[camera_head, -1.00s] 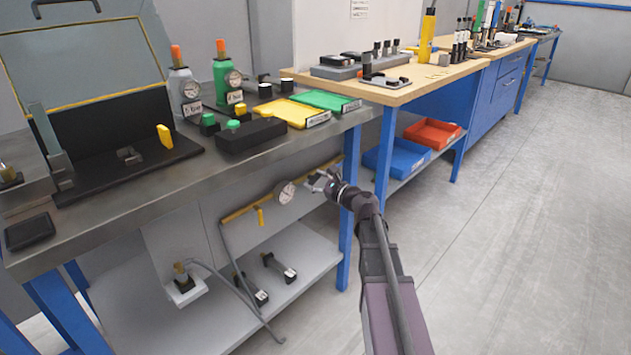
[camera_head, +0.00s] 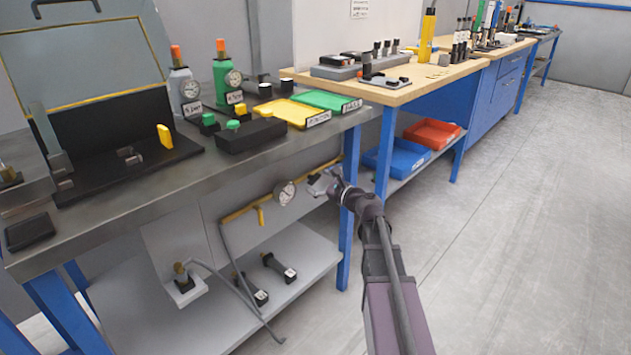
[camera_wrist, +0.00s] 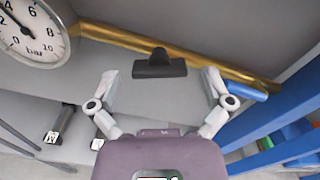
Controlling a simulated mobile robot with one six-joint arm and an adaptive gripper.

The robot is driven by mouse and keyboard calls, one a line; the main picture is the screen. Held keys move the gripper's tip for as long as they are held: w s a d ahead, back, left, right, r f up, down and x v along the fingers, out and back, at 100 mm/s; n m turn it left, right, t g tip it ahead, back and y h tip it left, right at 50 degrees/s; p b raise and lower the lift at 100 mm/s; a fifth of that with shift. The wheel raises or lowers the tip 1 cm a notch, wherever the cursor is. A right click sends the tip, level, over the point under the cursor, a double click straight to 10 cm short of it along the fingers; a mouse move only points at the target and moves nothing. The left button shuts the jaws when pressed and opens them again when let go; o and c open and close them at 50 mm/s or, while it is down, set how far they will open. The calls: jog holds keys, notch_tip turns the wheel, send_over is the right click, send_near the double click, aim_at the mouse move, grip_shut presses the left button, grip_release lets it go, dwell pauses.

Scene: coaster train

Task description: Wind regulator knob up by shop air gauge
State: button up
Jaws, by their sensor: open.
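The shop air gauge (camera_head: 284,193) is a round white dial on the brass pipe under the steel bench. In the wrist view the gauge (camera_wrist: 32,30) is cut off at the left edge; its face reads bar. A black T-shaped knob (camera_wrist: 158,66) stands out in front of the pipe, right of the gauge, its wide bar roughly level. My gripper (camera_wrist: 158,83) is open, with one finger on each side of the knob and a visible gap on both sides. In the head view my gripper (camera_head: 319,184) is just right of the gauge, and the knob cannot be made out there.
A blue bench leg (camera_head: 346,215) stands close to my gripper. A lower shelf (camera_head: 310,255) holds dark fittings. Open floor lies to the right.

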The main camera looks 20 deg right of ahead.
jog(key=v, duration=1)
jog(key=shift+s+d, duration=0.2)
jog(key=shift+s, duration=0.15)
jog(key=s+a+f+n+g, duration=0.4)
jog(key=a+f+n+g, duration=0.4)
jog(key=a+n, duration=0.35)
jog(key=s+a+f+n+g+h+p, duration=0.1)
jog(key=s+a+f+n+g+h, duration=0.1)
jog(key=s+f+n+g+h, duration=0.4)
jog(key=s+a+f+n+g+h+p, duration=0.1)
jog(key=s+a+f+n+g+h, duration=0.15)
jog(key=s+n, duration=0.5)
notch_tip(320, 180, up, 38)
jog(key=p, duration=3.8)
jog(key=shift+w+d+n+t, duration=0.3)
jog(key=shift+w+d+t, duration=0.05)
jog(key=shift+d+t, duration=0.1)
jog(key=shift+h, duration=0.25)
